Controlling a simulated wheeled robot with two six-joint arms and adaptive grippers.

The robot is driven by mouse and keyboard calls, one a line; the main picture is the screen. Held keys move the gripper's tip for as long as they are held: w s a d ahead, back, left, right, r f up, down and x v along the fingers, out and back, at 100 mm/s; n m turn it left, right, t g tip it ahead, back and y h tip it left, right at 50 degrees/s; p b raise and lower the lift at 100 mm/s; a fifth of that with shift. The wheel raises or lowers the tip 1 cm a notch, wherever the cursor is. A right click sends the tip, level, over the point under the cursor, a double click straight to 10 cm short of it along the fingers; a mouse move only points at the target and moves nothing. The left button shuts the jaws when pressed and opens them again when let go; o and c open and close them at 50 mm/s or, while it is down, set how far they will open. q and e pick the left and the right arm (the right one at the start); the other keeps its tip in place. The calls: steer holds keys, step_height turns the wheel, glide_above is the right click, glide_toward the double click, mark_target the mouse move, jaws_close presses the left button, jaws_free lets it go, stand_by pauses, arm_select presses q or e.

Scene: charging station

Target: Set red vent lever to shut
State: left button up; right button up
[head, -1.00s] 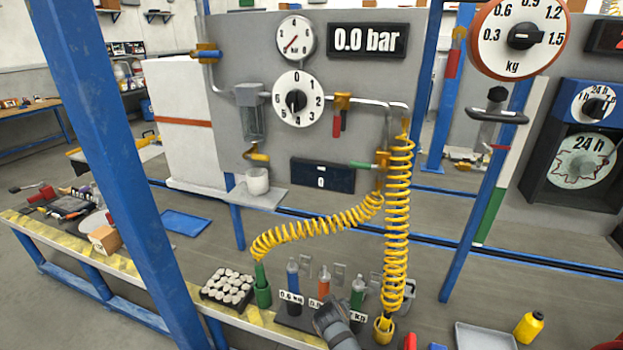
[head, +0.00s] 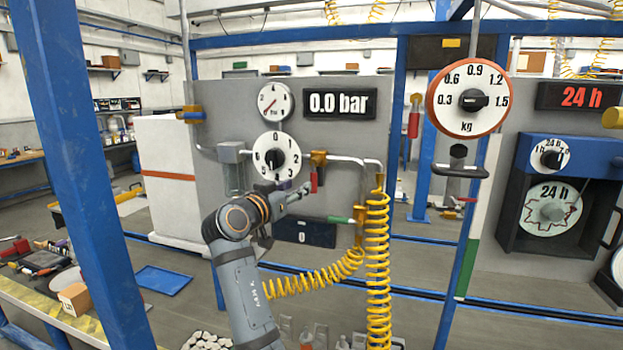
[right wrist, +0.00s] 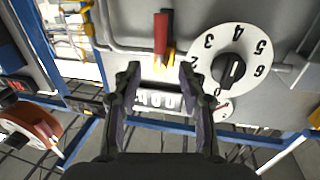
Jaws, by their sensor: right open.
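My right gripper (head: 296,194) is raised in front of the panel, beside the lever in the picture. In the right wrist view, which looks upside down, my right gripper (right wrist: 160,78) is open and empty. The red lever (right wrist: 161,36) shows ahead, between the lines of the fingers and past their tips; no contact shows. My left gripper is not in view.
A pressure display (head: 340,104) reads 0.0 bar. A blue post (head: 75,150) stands at the left. Another red handle (head: 413,125) hangs farther back at the right.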

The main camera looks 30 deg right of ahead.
mark_target(312, 177)
steer(key=p+x, duration=0.3)
steer(key=x, duration=0.6)
steer(key=shift+d+p, duration=0.15)
steer(key=shift+p, duration=0.15)
steer(key=shift+w+d+f, duration=0.15)
steer(key=shift+w+d, duration=0.25)
steer(key=shift+d, duration=0.1)
jaws_close()
